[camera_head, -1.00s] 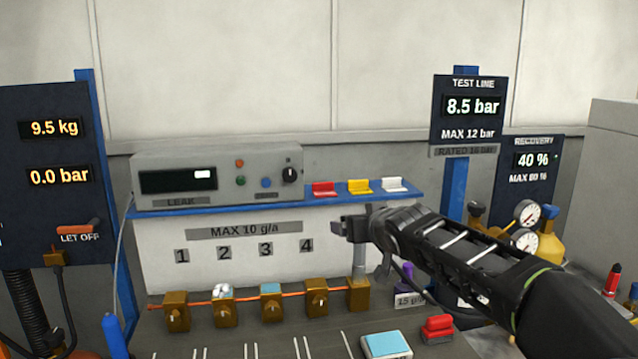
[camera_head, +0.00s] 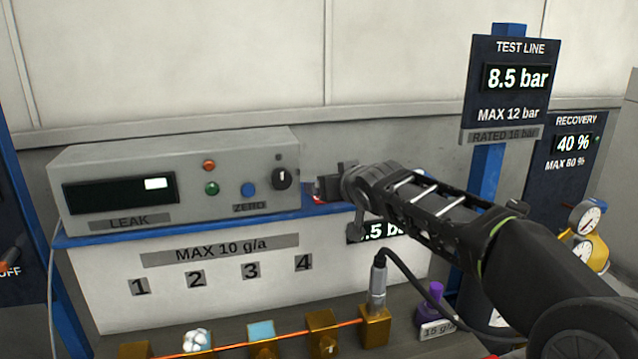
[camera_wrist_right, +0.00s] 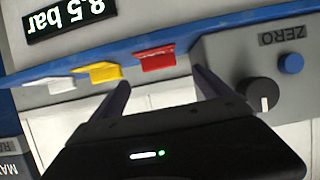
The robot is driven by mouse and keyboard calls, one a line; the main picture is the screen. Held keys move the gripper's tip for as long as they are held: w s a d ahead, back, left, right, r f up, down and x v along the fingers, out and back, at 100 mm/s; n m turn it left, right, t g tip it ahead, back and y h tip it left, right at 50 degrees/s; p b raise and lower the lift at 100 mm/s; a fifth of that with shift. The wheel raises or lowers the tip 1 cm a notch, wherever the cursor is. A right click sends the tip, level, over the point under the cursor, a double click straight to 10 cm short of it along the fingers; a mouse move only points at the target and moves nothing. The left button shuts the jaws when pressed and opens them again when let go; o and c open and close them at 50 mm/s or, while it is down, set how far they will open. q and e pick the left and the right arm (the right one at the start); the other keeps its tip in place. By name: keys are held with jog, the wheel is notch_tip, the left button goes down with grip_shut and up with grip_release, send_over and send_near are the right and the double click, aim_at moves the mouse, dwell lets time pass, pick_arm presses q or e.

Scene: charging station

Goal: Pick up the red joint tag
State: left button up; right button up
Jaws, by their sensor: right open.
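The red joint tag (camera_wrist_right: 158,59) sits on the blue shelf (camera_wrist_right: 25,77) in the right wrist view, just beyond my right gripper (camera_wrist_right: 161,78). The gripper's two dark fingers are spread, one toward each side of the tag, and nothing is between them. In the head view my right gripper (camera_head: 325,184) is at the shelf, right of the leak tester, and covers most of the red tag; only a sliver of red shows below it. My left gripper is not in view.
The grey leak tester (camera_head: 120,160) stands close beside the gripper, with its knob (camera_wrist_right: 263,95) near one finger. A yellow tag (camera_wrist_right: 104,73) and a white tag (camera_wrist_right: 52,85) sit along the same shelf. Brass blocks (camera_head: 322,330) and a cable connector (camera_head: 377,290) are below.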

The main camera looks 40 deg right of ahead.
jog(key=shift+w+d, duration=0.1)
jog(key=shift+w, duration=0.25)
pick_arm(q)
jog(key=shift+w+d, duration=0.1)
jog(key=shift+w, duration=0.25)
pick_arm(e)
jog(key=shift+s, duration=0.1)
jog(key=shift+p+x, duration=0.35)
jog(key=shift+x, duration=1.05)
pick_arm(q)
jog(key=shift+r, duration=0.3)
pick_arm(e)
jog(key=shift+r, duration=0.1)
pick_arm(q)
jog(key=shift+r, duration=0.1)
